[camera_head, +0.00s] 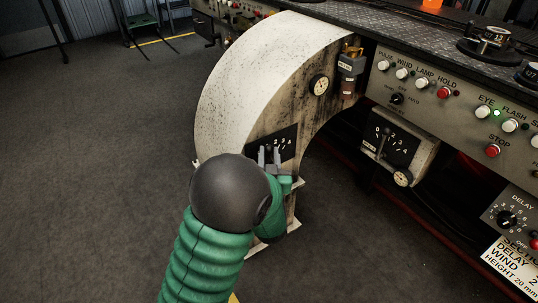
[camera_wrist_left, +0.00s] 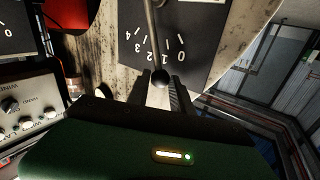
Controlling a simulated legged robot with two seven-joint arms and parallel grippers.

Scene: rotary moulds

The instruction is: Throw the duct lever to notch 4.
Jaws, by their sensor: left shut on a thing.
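The duct lever is a thin metal rod with a dark round knob (camera_wrist_left: 160,77), in front of a black plate (camera_wrist_left: 205,35) numbered 0 to 4. The plate (camera_head: 287,140) is on the curved, stained white duct (camera_head: 240,85). My left gripper (camera_head: 269,156) is at the plate, shut on the lever's knob. In the left wrist view the knob sits between the fingertips of my left gripper (camera_wrist_left: 161,88). The rod crosses the middle of the number arc, near 2; its exact notch is hard to tell. In the head view my arm and gripper hide most of the lever. My right gripper is out of view.
A second numbered lever plate (camera_head: 390,145) is on a box to the right. A control panel (camera_head: 450,98) with buttons and knobs runs along the right. A gauge (camera_head: 319,85) is on the duct above the plate. Floor (camera_head: 100,180) at left is clear.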

